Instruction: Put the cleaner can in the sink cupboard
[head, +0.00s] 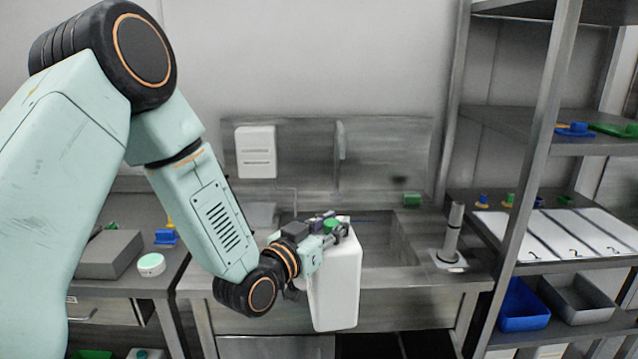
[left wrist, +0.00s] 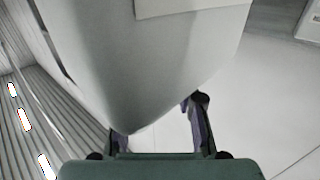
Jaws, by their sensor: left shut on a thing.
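The cleaner can (head: 337,285) is a large white container with green at its top. It hangs roughly upright in front of the sink's front edge. My left gripper (head: 328,232) is shut at the top of the can. In the left wrist view the can's pale body (left wrist: 150,60) fills the upper middle, just beyond the fingers (left wrist: 160,140). The sink cupboard (head: 275,347) shows at the bottom edge under the sink, with a grey front panel at left and a dark opening to its right. Most of it is cut off by the frame. My right gripper is not in view.
The steel sink (head: 385,240) lies behind the can. A grey upright cylinder (head: 453,232) stands on its right side. A steel shelf rack (head: 530,180) with a blue bin (head: 522,308) is at right.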

